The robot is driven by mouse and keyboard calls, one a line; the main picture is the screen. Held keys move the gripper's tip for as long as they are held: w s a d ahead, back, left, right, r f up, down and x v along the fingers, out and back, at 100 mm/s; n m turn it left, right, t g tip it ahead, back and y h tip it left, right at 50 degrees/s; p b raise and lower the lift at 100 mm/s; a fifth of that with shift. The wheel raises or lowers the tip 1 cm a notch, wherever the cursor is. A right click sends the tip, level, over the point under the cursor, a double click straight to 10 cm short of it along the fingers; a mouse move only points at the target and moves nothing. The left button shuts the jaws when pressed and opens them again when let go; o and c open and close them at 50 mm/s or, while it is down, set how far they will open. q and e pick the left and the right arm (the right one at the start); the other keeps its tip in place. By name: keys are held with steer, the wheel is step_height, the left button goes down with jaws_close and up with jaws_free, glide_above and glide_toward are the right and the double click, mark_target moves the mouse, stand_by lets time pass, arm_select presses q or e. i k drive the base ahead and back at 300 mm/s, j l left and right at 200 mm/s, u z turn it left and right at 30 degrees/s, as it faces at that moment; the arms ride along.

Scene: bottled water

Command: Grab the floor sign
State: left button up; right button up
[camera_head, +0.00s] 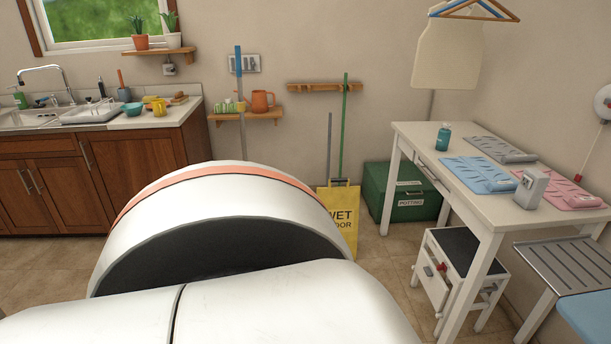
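The floor sign (345,212) is a yellow folding board with dark lettering that reads "WET" and part of "FLOOR". It stands upright on the tiled floor near the back wall, just right of the picture's middle. Its lower left part is hidden behind a large white rounded part of my own body with an orange band. A green-handled pole and a grey pole stand right behind it. Neither of my grippers shows in the head view.
A green box (402,192) labelled "POTTING" sits right of the sign. A white table (409,135) holding several mats stands at right, with a small step stool (456,262) below. A sink counter (150,121) runs along the left. Some floor is clear between sign and stool.

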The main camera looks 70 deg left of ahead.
mark_target(342, 202)
steer(key=u, duration=2.2)
steer(key=i+z, duration=0.1)
steer(key=i, duration=0.4)
steer(key=i+j+z, duration=0.1)
steer(key=i, duration=0.4)
steer(key=i+j+z, duration=0.1)
steer(key=i, duration=0.4)
steer(key=i+j+z, duration=0.1)
steer(key=i+j, duration=0.2)
steer(key=i, duration=0.2)
steer(key=i+j+z, duration=0.1)
steer(key=i, duration=0.4)
steer(key=i+j+z, duration=0.1)
steer(key=i+j, duration=0.3)
steer(key=i+j+z, duration=0.1)
steer(key=i+j, duration=0.2)
steer(key=i, duration=0.25)
